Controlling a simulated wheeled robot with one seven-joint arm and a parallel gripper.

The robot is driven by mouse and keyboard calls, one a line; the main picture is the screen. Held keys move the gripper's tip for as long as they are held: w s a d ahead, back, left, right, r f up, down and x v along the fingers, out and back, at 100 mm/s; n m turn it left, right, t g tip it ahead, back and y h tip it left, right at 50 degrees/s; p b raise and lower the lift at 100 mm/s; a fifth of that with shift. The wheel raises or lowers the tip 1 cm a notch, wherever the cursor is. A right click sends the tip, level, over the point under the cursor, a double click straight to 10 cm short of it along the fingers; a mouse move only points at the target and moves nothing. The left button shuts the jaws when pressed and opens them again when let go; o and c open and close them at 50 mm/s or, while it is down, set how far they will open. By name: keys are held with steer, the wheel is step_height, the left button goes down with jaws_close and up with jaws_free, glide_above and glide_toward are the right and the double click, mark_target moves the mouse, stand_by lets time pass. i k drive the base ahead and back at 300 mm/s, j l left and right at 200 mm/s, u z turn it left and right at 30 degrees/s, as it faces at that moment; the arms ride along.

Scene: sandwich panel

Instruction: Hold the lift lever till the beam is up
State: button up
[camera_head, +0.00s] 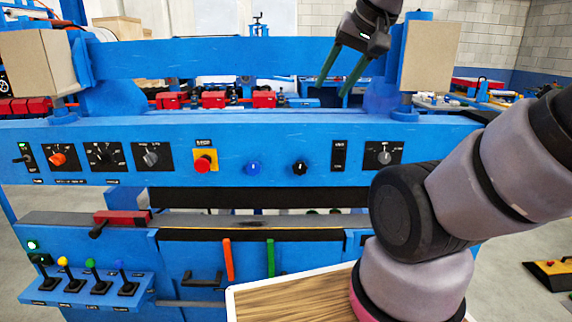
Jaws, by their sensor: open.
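A row of small levers stands on a blue ledge at the lower left: a black-knobbed lever (43,267), a yellow-knobbed lever (70,274), a green-knobbed lever (97,277) and a blue-knobbed lever (124,279). Their labels are too small to read, so I cannot tell which is the lift lever. A wide blue beam (230,58) runs across the top of the machine, above the control panel. My gripper (333,90) has green fingers, open and empty, pointing down in front of the beam's right part. It is far from the levers, up and to the right.
The blue control panel (225,140) carries a red button (202,162), knobs and switches. An orange bar (228,260) and a green bar (270,258) stand below it. A wooden board (285,300) lies at the front. Beige blocks (38,62) flank the beam.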

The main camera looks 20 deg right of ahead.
mark_target(91, 262)
steer(key=z, duration=0.15)
steer(key=u, duration=1.5)
steer(key=i+j, duration=0.1)
steer(key=i, duration=0.3)
steer(key=i+j, duration=0.1)
steer(key=i, duration=0.3)
